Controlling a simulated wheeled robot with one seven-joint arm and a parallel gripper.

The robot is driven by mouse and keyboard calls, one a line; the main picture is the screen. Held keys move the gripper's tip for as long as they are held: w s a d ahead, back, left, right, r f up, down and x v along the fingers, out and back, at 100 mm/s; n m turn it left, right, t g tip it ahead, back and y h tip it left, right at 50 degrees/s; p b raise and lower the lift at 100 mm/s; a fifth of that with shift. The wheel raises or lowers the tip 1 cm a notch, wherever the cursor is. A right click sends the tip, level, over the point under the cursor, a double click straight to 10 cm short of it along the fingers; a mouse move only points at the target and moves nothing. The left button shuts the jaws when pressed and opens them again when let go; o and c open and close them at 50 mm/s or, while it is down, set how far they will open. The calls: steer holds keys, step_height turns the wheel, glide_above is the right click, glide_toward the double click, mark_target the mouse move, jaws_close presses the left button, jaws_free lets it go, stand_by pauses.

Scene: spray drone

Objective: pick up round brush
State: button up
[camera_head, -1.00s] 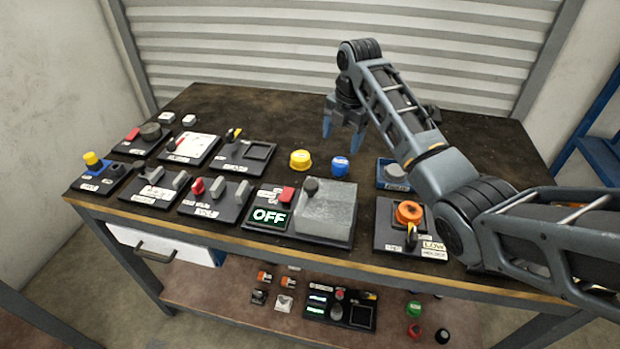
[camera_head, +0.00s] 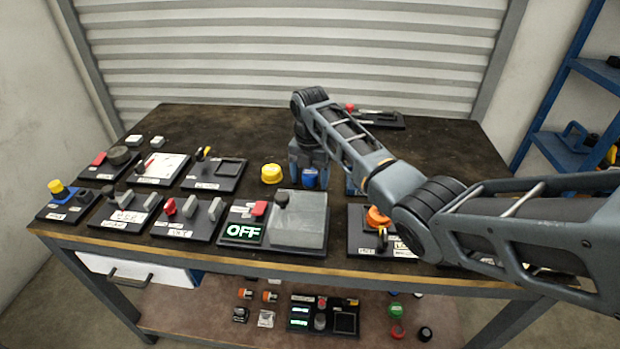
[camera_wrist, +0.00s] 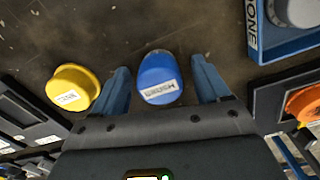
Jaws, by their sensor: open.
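The round brush seems to be the small blue round piece (camera_wrist: 158,74) with a white label that looks like "BRUSH"; it stands on the dark table top. In the head view the blue piece (camera_head: 310,178) shows partly between my fingers. My gripper (camera_wrist: 160,88) is open, with one blue-grey finger on each side of the blue piece and a gap on both sides. In the head view my gripper (camera_head: 308,165) is low over the table. Whether the fingers are level with the piece is hard to tell.
A yellow round piece (camera_wrist: 73,86) stands close left of my left finger. A blue tray (camera_wrist: 285,40) and an orange knob (camera_wrist: 304,104) on a dark panel lie to the right. An "OFF" panel (camera_head: 243,231) is in front. The table behind is mostly clear.

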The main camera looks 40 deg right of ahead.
mark_target(312, 171)
steer(key=shift+c, duration=0.2)
steer(key=c, duration=1.1)
steer(key=shift+o, duration=0.2)
steer(key=shift+r, duration=0.15)
steer(key=shift+r, duration=0.25)
steer(key=r, duration=0.3)
steer(key=shift+d+r, duration=0.35)
steer(key=d+r, duration=0.2)
steer(key=d, duration=0.1)
steer(key=d+r+b, duration=0.1)
steer(key=d+r, duration=0.1)
steer(key=d, duration=0.2)
steer(key=s+d+r+b, duration=0.1)
steer(key=d+r, duration=0.1)
steer(key=d, duration=0.2)
steer(key=shift+r, duration=0.25)
